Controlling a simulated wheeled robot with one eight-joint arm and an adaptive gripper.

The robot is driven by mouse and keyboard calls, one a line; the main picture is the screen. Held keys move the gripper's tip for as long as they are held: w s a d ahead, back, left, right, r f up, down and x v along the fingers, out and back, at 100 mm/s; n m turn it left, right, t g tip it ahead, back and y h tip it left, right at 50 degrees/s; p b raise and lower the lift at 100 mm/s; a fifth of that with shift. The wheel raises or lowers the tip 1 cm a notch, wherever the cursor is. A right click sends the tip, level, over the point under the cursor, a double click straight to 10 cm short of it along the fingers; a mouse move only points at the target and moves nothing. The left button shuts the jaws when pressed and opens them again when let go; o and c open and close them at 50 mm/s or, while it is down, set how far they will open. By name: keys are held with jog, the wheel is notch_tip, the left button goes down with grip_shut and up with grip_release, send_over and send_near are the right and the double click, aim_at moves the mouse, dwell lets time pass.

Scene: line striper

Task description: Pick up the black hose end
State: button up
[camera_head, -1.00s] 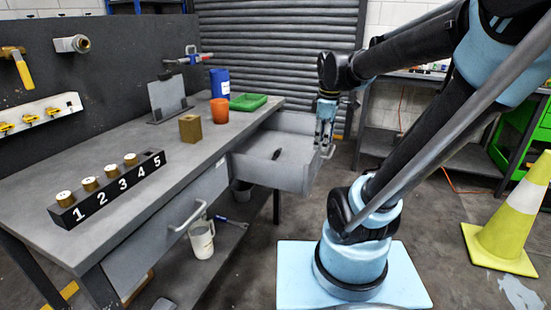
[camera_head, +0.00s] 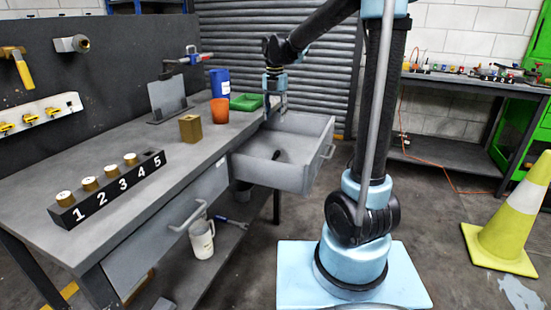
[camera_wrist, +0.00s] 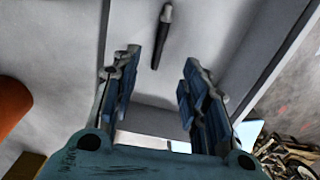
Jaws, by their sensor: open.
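The black hose end (camera_head: 277,155) is a small dark, slim piece lying in the open grey drawer (camera_head: 299,177) of the workbench. In the wrist view the hose end (camera_wrist: 162,35) lies at the top, on the pale drawer floor, beyond the fingertips and roughly in line with the gap between them. My gripper (camera_head: 274,106) is above the back part of the drawer, near the bench edge. In the wrist view my gripper (camera_wrist: 160,62) is open, with nothing between its fingers. It does not touch the hose end.
On the bench (camera_head: 120,120) stand an orange cup (camera_head: 219,111), a green tray (camera_head: 246,102), a blue container (camera_head: 219,83), a brass block (camera_head: 189,128) and a numbered black rack (camera_head: 105,190). A yellow cone (camera_head: 505,220) stands at the right. The drawer walls surround the hose end.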

send_over(276, 153)
jog(key=f, duration=1.2)
jog(key=shift+a, duration=0.2)
jog(key=shift+s+d+f, duration=0.1)
jog(key=shift+f, duration=1.25)
jog(key=shift+s+d+f, duration=0.1)
jog(key=shift+f, duration=1.2)
grip_shut()
